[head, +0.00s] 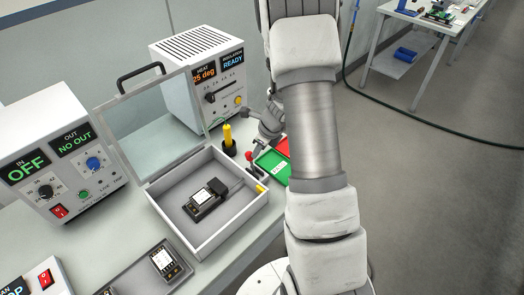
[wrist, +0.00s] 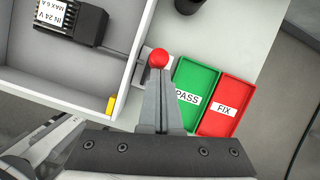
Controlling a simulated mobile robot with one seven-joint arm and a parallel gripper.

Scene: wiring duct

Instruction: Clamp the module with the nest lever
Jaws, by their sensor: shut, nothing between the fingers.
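The module (head: 204,198) is a dark block with a label. It lies in the white box (head: 180,238), whose clear lid (head: 150,118) stands open. In the wrist view its finned end and "IN 24 V" label (wrist: 66,14) show at the upper left. A lever with a red ball knob (wrist: 158,59) stands beside the box's right wall; the knob also shows in the head view (head: 249,155). My gripper (wrist: 160,82) is shut and empty, its fingertips right at the knob in the picture. Whether they touch it, I cannot tell. The lever's lower part is mostly hidden.
Green PASS (wrist: 193,75) and red FIX (wrist: 225,98) trays lie right of the lever. A yellow-handled tool (head: 228,137) stands in a black holder behind it. A yellow piece (wrist: 111,105) sits on the box wall. Instrument cases (head: 190,60) stand behind; a second module (head: 164,260) lies in front.

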